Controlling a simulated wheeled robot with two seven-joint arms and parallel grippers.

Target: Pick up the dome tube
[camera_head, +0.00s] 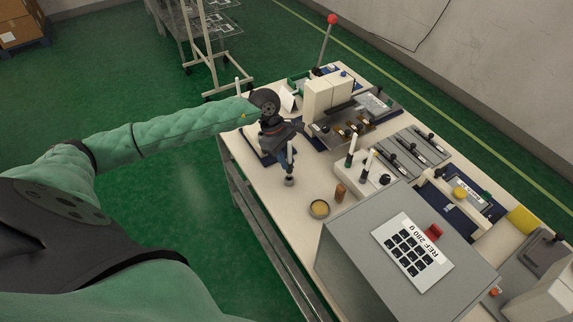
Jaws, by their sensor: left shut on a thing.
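My left gripper (287,146) is over the front left part of the workbench, pointing down. It is shut on a slim upright tube (289,158), which I take to be the dome tube. The tube shows pale in its middle with a darker, wider grey lower end just above or on the bench top; I cannot tell whether it touches. Its upper part is hidden by the gripper. My right gripper is not in view.
A pole with a red ball (332,19) stands at the back.

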